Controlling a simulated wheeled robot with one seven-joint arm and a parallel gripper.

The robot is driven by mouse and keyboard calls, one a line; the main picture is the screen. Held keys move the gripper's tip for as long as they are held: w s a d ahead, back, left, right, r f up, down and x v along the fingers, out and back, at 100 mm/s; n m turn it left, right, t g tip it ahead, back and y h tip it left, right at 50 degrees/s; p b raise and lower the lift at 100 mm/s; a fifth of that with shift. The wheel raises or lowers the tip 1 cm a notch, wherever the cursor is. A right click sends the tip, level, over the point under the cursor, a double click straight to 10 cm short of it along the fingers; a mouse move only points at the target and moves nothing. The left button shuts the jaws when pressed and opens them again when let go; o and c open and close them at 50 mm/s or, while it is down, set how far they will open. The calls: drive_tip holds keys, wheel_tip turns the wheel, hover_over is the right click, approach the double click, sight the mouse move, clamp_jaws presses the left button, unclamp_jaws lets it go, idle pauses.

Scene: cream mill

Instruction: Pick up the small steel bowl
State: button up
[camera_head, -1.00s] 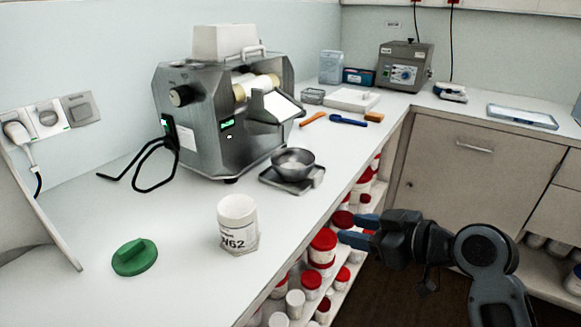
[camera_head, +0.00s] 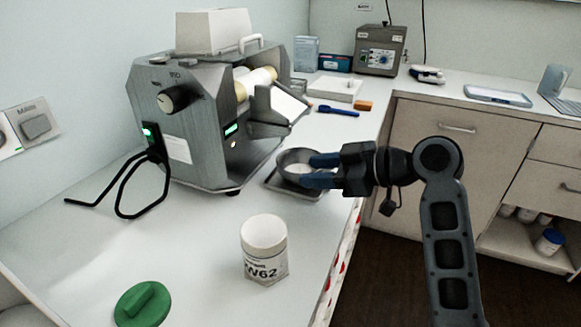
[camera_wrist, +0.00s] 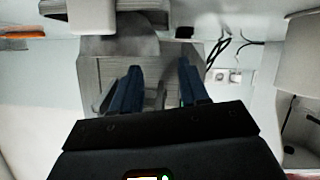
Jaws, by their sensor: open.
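The small steel bowl (camera_head: 287,164) stands upright on a square steel tray (camera_head: 276,186) in front of the mill, with something pale inside. My gripper (camera_head: 309,170) is open and empty. In the head view its blue fingers point left and overlap the bowl's right side, hiding part of it. I cannot tell whether the fingers are around the bowl or in front of it. In the wrist view the two fingers (camera_wrist: 160,72) are apart with the grey mill behind them. I cannot clearly make out the bowl there.
The steel mill (camera_head: 190,125) stands close behind the bowl, with a black cable loop at its left. A white W62 jar (camera_head: 264,250) and a green lid (camera_head: 142,304) are nearer on the counter. A blue spatula (camera_head: 338,111) lies beyond the bowl.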

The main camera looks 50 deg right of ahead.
sight(284, 170)
drive_tip(key=shift+d+p+x, duration=0.15)
drive_tip(key=shift+p+x, duration=0.05)
drive_tip(key=shift+x, duration=1.55)
drive_tip(key=shift+d+p+x, duration=0.2)
drive_tip(key=shift+x, duration=1.5)
drive_tip(key=shift+w, duration=0.1)
clamp_jaws()
